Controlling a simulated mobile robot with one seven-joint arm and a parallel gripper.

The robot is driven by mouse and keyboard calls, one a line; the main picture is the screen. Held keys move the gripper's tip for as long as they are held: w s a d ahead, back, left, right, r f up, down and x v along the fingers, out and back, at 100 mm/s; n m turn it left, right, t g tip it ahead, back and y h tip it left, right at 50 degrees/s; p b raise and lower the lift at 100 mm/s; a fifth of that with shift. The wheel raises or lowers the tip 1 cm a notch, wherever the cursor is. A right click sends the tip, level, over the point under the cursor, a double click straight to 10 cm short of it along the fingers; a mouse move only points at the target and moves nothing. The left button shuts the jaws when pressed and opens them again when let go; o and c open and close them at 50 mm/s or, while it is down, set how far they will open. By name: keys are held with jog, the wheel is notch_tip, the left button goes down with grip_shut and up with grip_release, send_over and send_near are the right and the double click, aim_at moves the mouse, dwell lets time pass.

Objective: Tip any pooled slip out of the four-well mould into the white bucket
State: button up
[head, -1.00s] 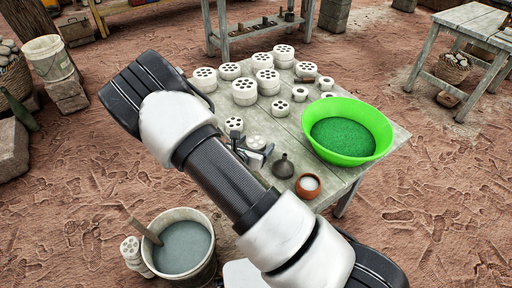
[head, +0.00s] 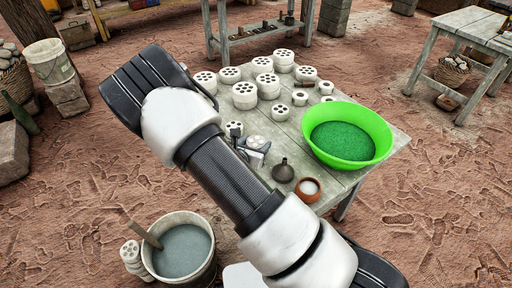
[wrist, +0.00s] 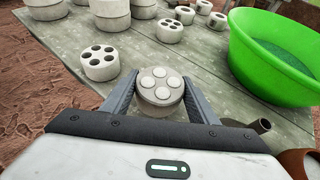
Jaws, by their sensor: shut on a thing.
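A round pale mould (wrist: 161,101) with four wells stands between the fingers of my gripper (wrist: 160,92) in the wrist view. The gripper is shut on its sides. Its wells look filled with whitish slip, nearly level with the top. In the head view the mould (head: 257,142) is small and partly hidden by my gripper (head: 248,145), low at the near left edge of the table. A whitish bucket (head: 50,60) stands on stones at the upper left. Another pale bucket (head: 158,273), with grey slip and a wooden stick, stands on the ground at the bottom.
The table (head: 356,178) carries several dark-holed moulds (head: 244,91) behind my gripper. A green basin (head: 383,150), a dark funnel (head: 283,172) and a small clay pot (head: 308,190) are to the right. Stacked moulds (head: 132,254) stand beside the lower bucket. Bare ground lies left of the table.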

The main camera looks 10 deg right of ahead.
aim_at(256, 141)
notch_tip(256, 141, up, 8)
jog(key=shift+f+p, duration=0.1)
jog(key=shift+p, duration=0.65)
jog(key=shift+r+p, duration=1.7)
jog(key=shift+r, duration=0.9)
